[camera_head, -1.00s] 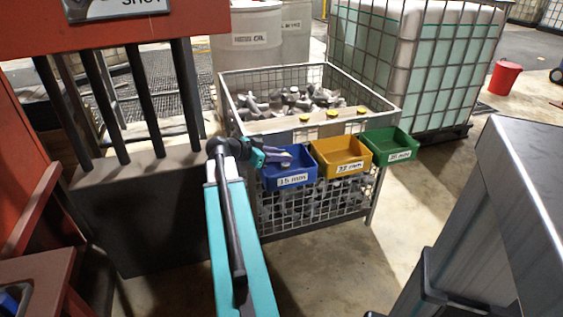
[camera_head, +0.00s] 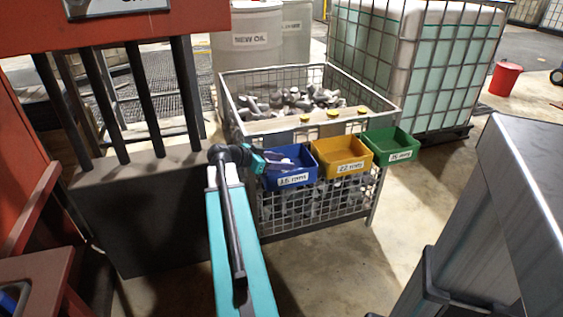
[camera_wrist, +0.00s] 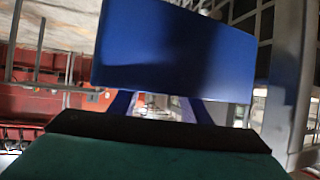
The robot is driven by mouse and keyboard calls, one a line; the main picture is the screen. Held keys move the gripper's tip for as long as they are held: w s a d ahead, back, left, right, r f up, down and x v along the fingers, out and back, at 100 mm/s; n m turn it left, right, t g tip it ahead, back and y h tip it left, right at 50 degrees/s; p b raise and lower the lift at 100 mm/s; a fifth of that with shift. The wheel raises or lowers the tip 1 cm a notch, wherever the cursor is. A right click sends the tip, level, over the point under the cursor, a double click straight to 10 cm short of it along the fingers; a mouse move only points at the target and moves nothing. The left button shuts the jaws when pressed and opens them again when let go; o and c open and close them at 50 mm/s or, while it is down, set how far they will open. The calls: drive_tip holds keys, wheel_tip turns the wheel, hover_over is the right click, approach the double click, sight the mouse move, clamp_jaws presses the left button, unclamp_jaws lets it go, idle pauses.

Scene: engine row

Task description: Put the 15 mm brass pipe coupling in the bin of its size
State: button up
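The blue bin (camera_head: 292,179), labelled 15 mm, hangs at the left of the bin row. My gripper (camera_head: 281,164) is tilted down into its left part, with its purple fingers inside the rim. A small pale thing shows beside the fingertips, too small to identify as the brass coupling. In the wrist view, a blue bin wall (camera_wrist: 175,50) fills the upper middle and covers the fingertips. The two finger bases stand apart below it, but whether they hold anything is hidden. The yellow bin (camera_head: 343,170), labelled 22 mm, and the green bin (camera_head: 403,156) sit to the right.
The bins hang on the front of a mesh cage (camera_head: 371,97) full of grey metal parts. Several yellow caps line its front ledge. A red frame with dark bars (camera_head: 143,90) stands close on the left. A grey metal cabinet (camera_head: 520,200) is at right. Floor between is clear.

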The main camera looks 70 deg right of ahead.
drive_tip(key=shift+r, duration=0.2)
drive_tip(key=p+v, duration=0.1)
drive_tip(key=v, duration=1.1)
drive_tip(key=shift+f, duration=0.1)
idle(0.6)
drive_tip(key=w+a+f+n+t+y, duration=0.15)
drive_tip(key=w+a+f+n, duration=0.3)
drive_tip(key=a+f, duration=0.55)
drive_tip(key=w+a+f+n+t+y, duration=0.15)
drive_tip(key=w+a+f+n, duration=0.45)
drive_tip(key=f, duration=0.6)
drive_tip(key=w+a+f+n+t+y, duration=0.15)
drive_tip(key=a+f+n, duration=0.25)
drive_tip(key=a+f, duration=0.6)
drive_tip(key=s+a+f+n+y, duration=0.2)
drive_tip(key=s+a+f+n, duration=0.1)
drive_tip(key=a+f, duration=0.4)
drive_tip(key=s+a+f+n+g+y, duration=0.1)
drive_tip(key=s+a+f+n, duration=0.3)
drive_tip(key=a, duration=0.9)
drive_tip(key=s+a+f+n+y, duration=0.2)
drive_tip(key=s+a+f+n, duration=0.2)
drive_tip(key=s+a+f, duration=0.3)
drive_tip(key=a+f, duration=0.2)
drive_tip(key=a, duration=0.2)
drive_tip(key=shift+s+f+y, duration=0.2)
drive_tip(key=shift+f+y, duration=0.15)
drive_tip(key=shift+f, duration=0.05)
